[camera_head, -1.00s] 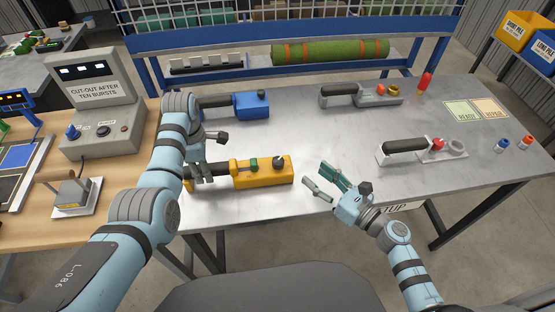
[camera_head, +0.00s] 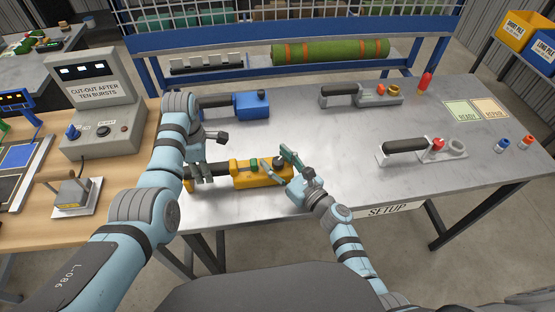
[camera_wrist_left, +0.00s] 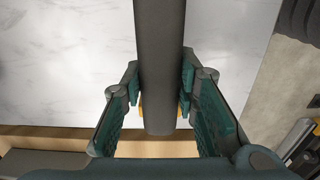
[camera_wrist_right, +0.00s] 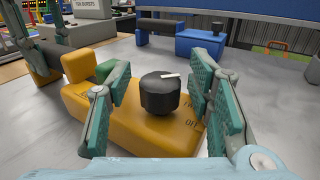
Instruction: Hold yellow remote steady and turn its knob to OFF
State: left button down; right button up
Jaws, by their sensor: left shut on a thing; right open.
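The yellow remote (camera_head: 240,177) lies on the metal table near its front left edge, with a green button (camera_head: 254,165) on top. My left gripper (camera_head: 202,172) is shut on its dark handle (camera_wrist_left: 160,60), which runs between the fingers in the left wrist view. My right gripper (camera_head: 277,161) is open at the right end of the remote. In the right wrist view, its fingers (camera_wrist_right: 162,100) stand on either side of the black knob (camera_wrist_right: 160,95), apart from it. The knob's white pointer aims right, and the OFF lettering (camera_wrist_right: 193,124) is on the yellow body, partly hidden by a finger.
A blue remote (camera_head: 251,105) lies behind the yellow one. Two grey remotes (camera_head: 378,97) (camera_head: 436,155) lie to the right. A grey cut-out box (camera_head: 100,120) stands on the wooden table at left. The middle of the metal table is clear.

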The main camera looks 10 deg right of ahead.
jog(key=c, duration=1.1)
jog(key=shift+m+t+h, duration=0.5)
jog(key=shift+m+h, duration=0.3)
jog(key=shift+h, duration=0.3)
grip_shut()
jog(key=o, duration=1.1)
grip_release()
jog(key=shift+s+d, duration=0.1)
jog(key=v, duration=1.2)
jog(key=shift+d, duration=0.1)
